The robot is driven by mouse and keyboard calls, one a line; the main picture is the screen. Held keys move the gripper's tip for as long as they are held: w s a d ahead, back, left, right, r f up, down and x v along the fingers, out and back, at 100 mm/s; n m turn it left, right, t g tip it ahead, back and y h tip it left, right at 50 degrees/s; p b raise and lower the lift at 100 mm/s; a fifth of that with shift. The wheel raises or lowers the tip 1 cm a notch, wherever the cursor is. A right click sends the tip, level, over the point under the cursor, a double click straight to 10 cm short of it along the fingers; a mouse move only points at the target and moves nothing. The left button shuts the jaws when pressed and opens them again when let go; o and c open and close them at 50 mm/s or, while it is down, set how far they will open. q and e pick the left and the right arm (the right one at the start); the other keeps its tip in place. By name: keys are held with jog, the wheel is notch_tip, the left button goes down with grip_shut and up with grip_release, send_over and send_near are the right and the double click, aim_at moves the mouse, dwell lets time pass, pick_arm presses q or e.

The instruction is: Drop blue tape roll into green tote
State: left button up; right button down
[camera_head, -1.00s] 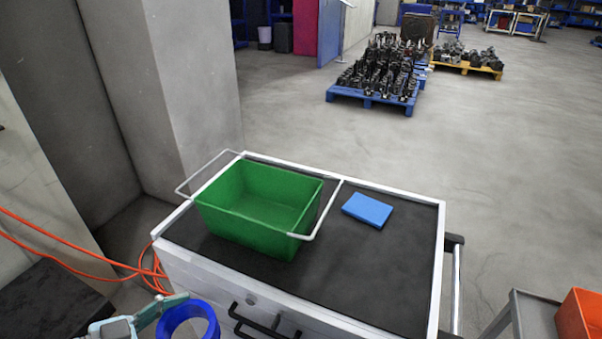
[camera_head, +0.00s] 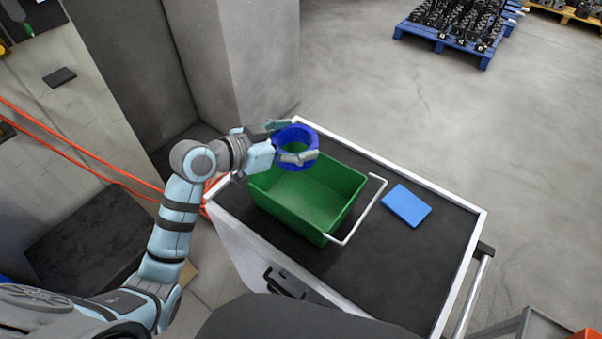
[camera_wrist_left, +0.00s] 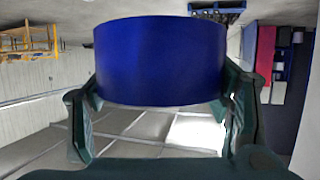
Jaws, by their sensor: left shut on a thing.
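The blue tape roll (camera_head: 296,147) is held in my left gripper (camera_head: 289,141), with one finger on each side of it. In the head view it appears over the far left part of the green tote (camera_head: 313,203). The left wrist view shows the roll (camera_wrist_left: 160,60) large between the two fingers. The tote is open at the top, has white wire handles and stands on a cart; the part of its inside that shows looks empty. The roll and gripper hide its far left rim. My right gripper is not in view.
The cart's dark top (camera_head: 385,258) has a pale raised rim. A flat blue block (camera_head: 407,205) lies on it, right of the tote. A concrete pillar (camera_head: 240,60) stands behind the cart at left. Orange cables (camera_head: 85,150) run along the left. Open floor lies beyond.

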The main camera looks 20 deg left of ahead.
pick_arm(q)
jog(key=shift+w+d+f, duration=0.65)
jog(key=shift+d+f, duration=0.15)
jog(key=shift+f, duration=0.1)
notch_tip(320, 180, down, 11)
jog(key=b, duration=0.4)
jog(key=shift+s+a+r, duration=0.15)
jog(key=shift+s, duration=0.1)
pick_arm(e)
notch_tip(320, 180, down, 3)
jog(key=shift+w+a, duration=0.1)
pick_arm(q)
jog(key=o, duration=1.3)
